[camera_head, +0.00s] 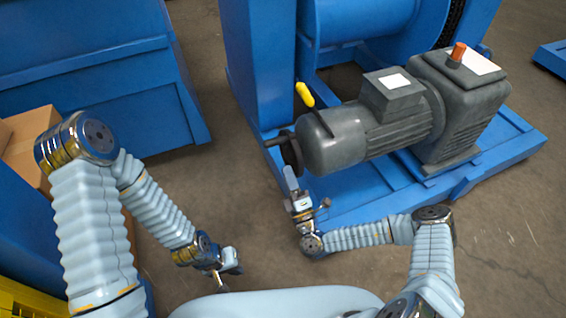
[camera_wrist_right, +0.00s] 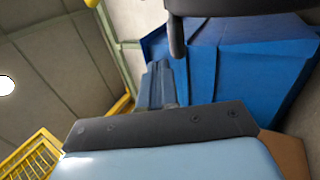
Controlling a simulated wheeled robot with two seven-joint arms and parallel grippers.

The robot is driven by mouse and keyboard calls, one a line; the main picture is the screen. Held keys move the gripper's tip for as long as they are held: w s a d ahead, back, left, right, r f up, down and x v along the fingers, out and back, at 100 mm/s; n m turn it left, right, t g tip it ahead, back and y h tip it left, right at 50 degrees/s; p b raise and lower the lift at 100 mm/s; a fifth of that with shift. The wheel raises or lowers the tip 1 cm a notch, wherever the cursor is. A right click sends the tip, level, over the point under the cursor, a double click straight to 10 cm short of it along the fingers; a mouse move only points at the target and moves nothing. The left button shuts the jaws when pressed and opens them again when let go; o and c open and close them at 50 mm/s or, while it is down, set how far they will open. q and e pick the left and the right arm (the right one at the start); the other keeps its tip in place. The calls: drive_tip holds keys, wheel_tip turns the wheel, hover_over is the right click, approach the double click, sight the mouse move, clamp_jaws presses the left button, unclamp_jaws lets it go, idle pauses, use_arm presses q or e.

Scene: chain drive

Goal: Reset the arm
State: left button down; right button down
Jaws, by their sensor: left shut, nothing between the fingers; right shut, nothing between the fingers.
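The right wrist view shows my shut right gripper (camera_wrist_right: 158,85) in front, with a dark rounded piece, likely part of the handwheel (camera_wrist_right: 177,38), at the top. My left gripper (camera_head: 228,272) is shut and empty, low over the floor left of the blue machine base.
The motor sits on a blue machine frame (camera_head: 262,70) with a base (camera_head: 505,155) and a yellow handle (camera_head: 305,94). A cardboard box (camera_head: 35,130) stands at left near my left arm. A large blue cabinet (camera_head: 110,85) is behind. Bare floor lies between.

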drive_tip(key=s+a+f+n+g+y, duration=0.1)
drive_tip(key=s+a+n+g+y, duration=0.25)
drive_tip(key=s+n+g, duration=0.5)
drive_tip(key=s+a+f+n+g+y, duration=0.1)
drive_tip(key=s+a+n+g+y, duration=0.25)
drive_tip(key=s+n+g, duration=0.55)
drive_tip(key=s+a+f+n+g+y, duration=0.1)
drive_tip(key=s+a+n+g+y, duration=0.3)
drive_tip(key=s+n+g, duration=0.5)
drive_tip(key=s+d+f+n+g+h, duration=0.3)
drive_tip(key=s+d+f+n+h, duration=0.45)
drive_tip(key=n, duration=0.55)
drive_tip(key=w+d+f+n+t+h, duration=0.3)
drive_tip(key=w+d+n+t+h, duration=0.4)
drive_tip(key=w, duration=0.5)
drive_tip(key=shift+w+d+f+n+t, duration=0.3)
drive_tip(key=shift+d+n, duration=0.3)
drive_tip(key=shift+n, duration=0.55)
